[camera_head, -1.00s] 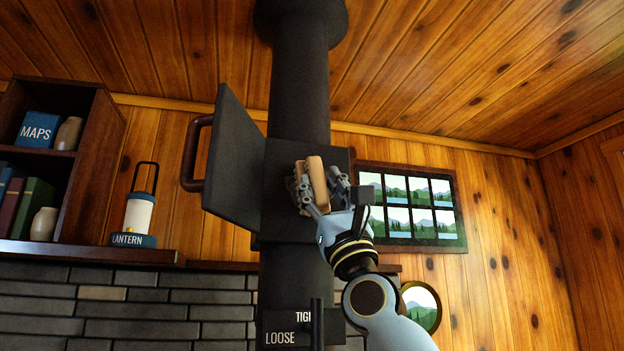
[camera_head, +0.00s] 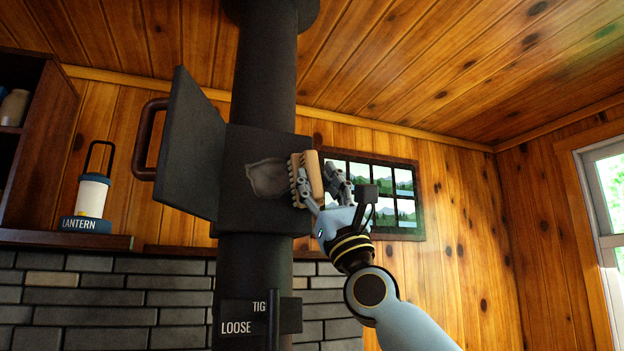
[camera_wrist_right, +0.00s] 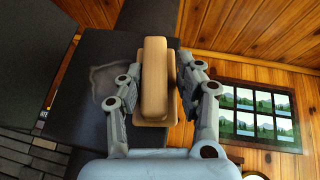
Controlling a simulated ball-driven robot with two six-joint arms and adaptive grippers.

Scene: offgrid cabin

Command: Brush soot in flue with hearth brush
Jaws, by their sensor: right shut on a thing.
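The hearth brush (camera_head: 303,178) has a tan wooden back and pale bristles facing left. My right gripper (camera_head: 324,182) is shut on it at the right edge of the flue box. The brush's wooden back also shows between the fingers in the right wrist view (camera_wrist_right: 155,80). The flue (camera_head: 262,80) is a dark vertical pipe with a square box and an open door (camera_head: 190,145) on its left. A greyish soot patch (camera_head: 267,178) shows on the box face, left of the brush. Whether the bristles touch the box is unclear. My left gripper is out of view.
A damper lever plate (camera_head: 240,326) marked LOOSE is on the pipe below. A lantern (camera_head: 90,195) stands on the mantel at left. A framed picture panel (camera_head: 405,185) hangs behind my right gripper. A window (camera_head: 612,190) is at far right.

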